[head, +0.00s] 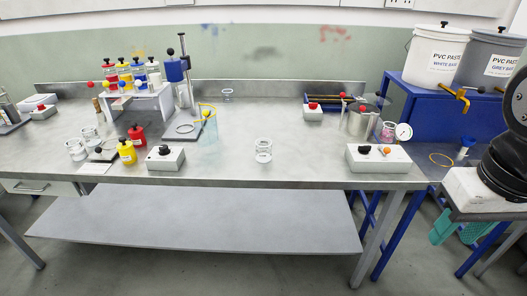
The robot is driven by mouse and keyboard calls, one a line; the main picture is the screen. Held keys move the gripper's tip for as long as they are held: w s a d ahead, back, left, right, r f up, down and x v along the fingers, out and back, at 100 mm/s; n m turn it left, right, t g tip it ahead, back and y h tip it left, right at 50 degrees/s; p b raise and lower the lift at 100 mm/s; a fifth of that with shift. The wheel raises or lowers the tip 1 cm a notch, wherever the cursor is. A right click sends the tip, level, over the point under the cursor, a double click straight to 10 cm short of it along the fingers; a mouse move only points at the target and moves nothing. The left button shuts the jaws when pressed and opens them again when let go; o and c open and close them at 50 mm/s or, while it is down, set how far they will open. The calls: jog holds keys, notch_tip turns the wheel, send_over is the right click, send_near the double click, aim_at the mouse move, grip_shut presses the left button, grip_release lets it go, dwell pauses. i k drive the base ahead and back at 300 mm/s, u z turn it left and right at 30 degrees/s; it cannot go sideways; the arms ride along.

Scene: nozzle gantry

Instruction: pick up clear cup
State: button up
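A clear cup (263,150) stands upright on the open middle of the grey metal bench, near its front edge. It looks empty. Other clear cups stand at the left end of the bench: one near the front (76,149) and one just behind it (90,136). A small clear vessel (227,95) stands near the back wall. My gripper does not show in the head view. Dark rounded parts at the right edge are cut off, and I cannot see a gripper on them.
The bench (310,150) is bare around the middle cup. A tall clear beaker (209,128) stands to its left. White boxes with knobs stand left (165,158) and right (378,159). A metal jug (359,121) stands behind the right one. Paste buckets (437,55) stand on blue cabinet.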

aim_at(264, 151)
jog(key=k, duration=0.5)
jog(key=u, duration=2.45)
jog(key=i, duration=1.8)
jog(key=z, duration=2.55)
jog(key=i, duration=0.5)
jog(key=u, duration=0.05)
